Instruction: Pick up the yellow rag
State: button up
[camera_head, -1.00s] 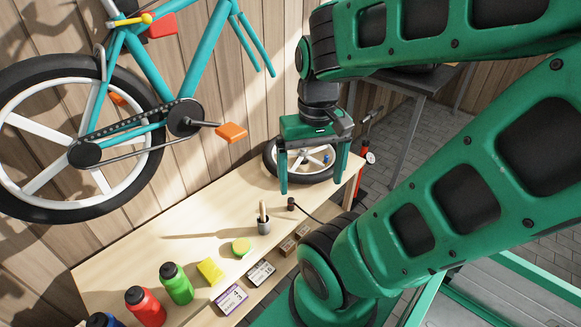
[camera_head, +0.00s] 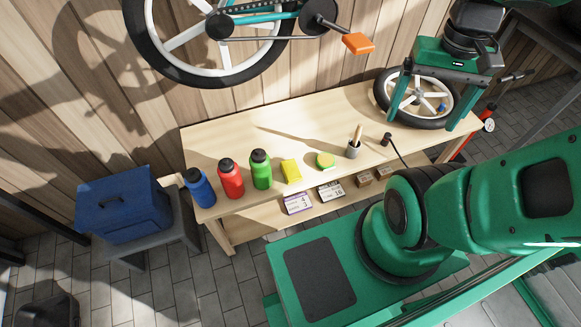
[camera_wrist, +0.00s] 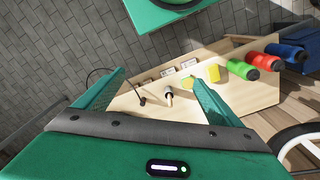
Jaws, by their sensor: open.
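The yellow rag (camera_head: 291,170) lies on the wooden workbench (camera_head: 225,150), between the green bottle (camera_head: 261,169) and a round yellow-green item (camera_head: 325,160). It also shows in the wrist view (camera_wrist: 214,73), just beyond the tip of the right finger. My gripper (camera_head: 431,112) is open and empty, above the right end of the bench near a wheel. It is well to the right of the rag and apart from it. In the wrist view my gripper (camera_wrist: 158,80) has its two green fingers spread wide with nothing between them at the tips.
A red bottle (camera_head: 231,179) and a blue bottle (camera_head: 199,188) stand at the bench's left end. A white-spoked wheel (camera_head: 420,100) lies at the right end. A bicycle hangs above.

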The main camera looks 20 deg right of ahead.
aim_at(292, 173)
jog(key=u, duration=1.55)
jog(key=k, duration=1.25)
jog(key=z, duration=1)
jog(key=i, duration=1)
jog(key=u, duration=0.05)
